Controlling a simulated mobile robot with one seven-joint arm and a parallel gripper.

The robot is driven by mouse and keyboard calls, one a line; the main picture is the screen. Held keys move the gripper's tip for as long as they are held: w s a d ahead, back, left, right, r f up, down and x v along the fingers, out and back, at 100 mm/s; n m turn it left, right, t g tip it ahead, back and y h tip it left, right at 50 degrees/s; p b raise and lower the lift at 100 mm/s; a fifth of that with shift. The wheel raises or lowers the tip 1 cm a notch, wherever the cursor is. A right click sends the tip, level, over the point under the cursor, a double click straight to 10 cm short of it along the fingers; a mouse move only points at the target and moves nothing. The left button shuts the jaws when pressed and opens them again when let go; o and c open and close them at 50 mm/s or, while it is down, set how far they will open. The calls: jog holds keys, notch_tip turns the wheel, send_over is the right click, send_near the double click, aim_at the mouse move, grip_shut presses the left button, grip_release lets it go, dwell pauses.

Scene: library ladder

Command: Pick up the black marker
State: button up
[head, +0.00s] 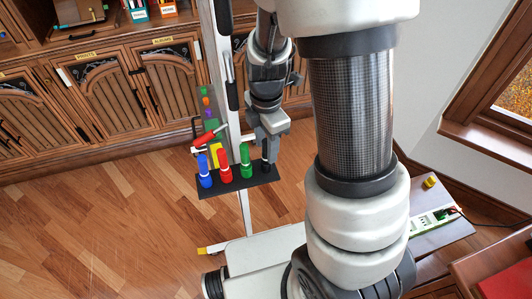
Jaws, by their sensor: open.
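A black marker (265,165) stands upright at the right end of a small black tray (238,185). Blue (204,172), red (224,166) and green (246,161) markers stand beside it in a row to its left. My gripper (266,143) points down at the right end of the tray, right at the black marker. Its jaws are open and hide the marker's upper part. I cannot tell whether the fingers touch the marker.
The tray is on a pale upright stand (246,215). Wooden cabinets (100,90) line the back. The wooden floor (100,220) at left is clear. A low bench (440,232) is at right.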

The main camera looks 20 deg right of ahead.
jog(key=shift+f, duration=0.1)
jog(key=shift+c, duration=0.2)
grip_shut()
